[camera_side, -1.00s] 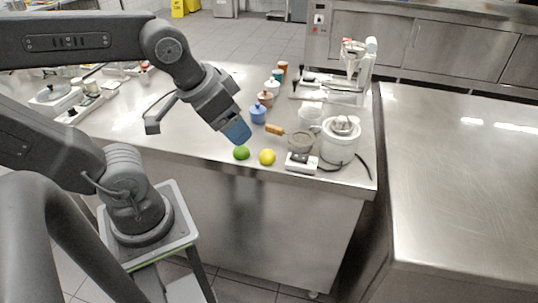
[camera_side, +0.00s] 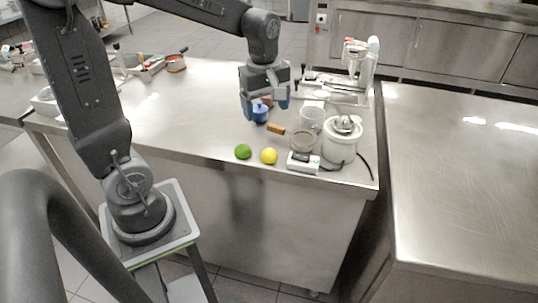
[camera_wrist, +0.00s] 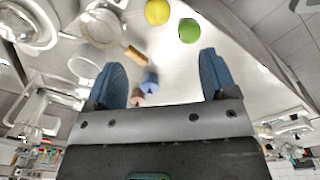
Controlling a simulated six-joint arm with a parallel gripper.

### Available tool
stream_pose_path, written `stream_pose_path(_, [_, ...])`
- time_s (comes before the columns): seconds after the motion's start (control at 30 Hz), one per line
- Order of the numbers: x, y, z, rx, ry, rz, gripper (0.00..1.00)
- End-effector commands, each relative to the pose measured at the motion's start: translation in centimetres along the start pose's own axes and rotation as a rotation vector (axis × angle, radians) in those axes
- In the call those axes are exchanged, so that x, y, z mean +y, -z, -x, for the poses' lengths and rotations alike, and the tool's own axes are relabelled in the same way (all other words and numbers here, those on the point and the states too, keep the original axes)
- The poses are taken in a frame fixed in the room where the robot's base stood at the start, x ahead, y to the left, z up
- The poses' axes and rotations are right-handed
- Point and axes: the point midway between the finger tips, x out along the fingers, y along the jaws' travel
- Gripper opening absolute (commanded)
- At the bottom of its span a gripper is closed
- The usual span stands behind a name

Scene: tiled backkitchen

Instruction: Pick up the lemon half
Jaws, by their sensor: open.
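A yellow lemon (camera_side: 268,156) lies near the front edge of the steel counter, just right of a green lime (camera_side: 243,151). The lemon also shows at the top of the wrist view (camera_wrist: 157,11), partly cut off by the frame; I cannot tell if it is a half. My gripper (camera_side: 267,108) is behind the fruit, over the small lidded pots. It points down, and its blue fingers are spread and empty. In the wrist view, my gripper (camera_wrist: 162,65) has a blue pot (camera_wrist: 150,78) between its fingers in the picture, apparently below them.
A wooden handle (camera_side: 276,129) lies between the pots and the lemon. A white juicer (camera_side: 341,143), a clear jug (camera_side: 311,120) and a small scale (camera_side: 302,163) stand to the right. A cable hangs near the right edge. The counter's left front is clear.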

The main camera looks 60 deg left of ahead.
Motion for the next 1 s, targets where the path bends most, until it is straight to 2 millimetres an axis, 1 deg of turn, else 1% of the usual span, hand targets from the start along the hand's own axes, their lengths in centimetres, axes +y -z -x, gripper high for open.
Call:
stream_pose_path(0.03, [0.4, 0.6, -0.6, -0.007, 0.024, 0.068, 0.79])
stream_pose_path(0.1, [0.7, 1.0, -1.0, -0.01, 0.04, 0.133, 0.79])
stream_pose_path(0.2, [0.9, 1.3, -1.8, -0.012, 0.052, 0.175, 0.79])
stream_pose_path(0.27, [0.8, 1.3, -2.5, -0.012, 0.053, 0.18, 0.79])
stream_pose_path(0.5, [0.6, 1.2, -7.2, -0.013, 0.054, 0.176, 0.79])
stream_pose_path(0.6, [0.6, 1.1, -8.6, -0.013, 0.053, 0.176, 0.79])
stream_pose_path(0.87, [0.5, 1.1, -10.5, -0.012, 0.051, 0.174, 0.79])
stream_pose_path(1.0, [0.7, 1.0, -12.6, -0.013, 0.053, 0.173, 0.79])
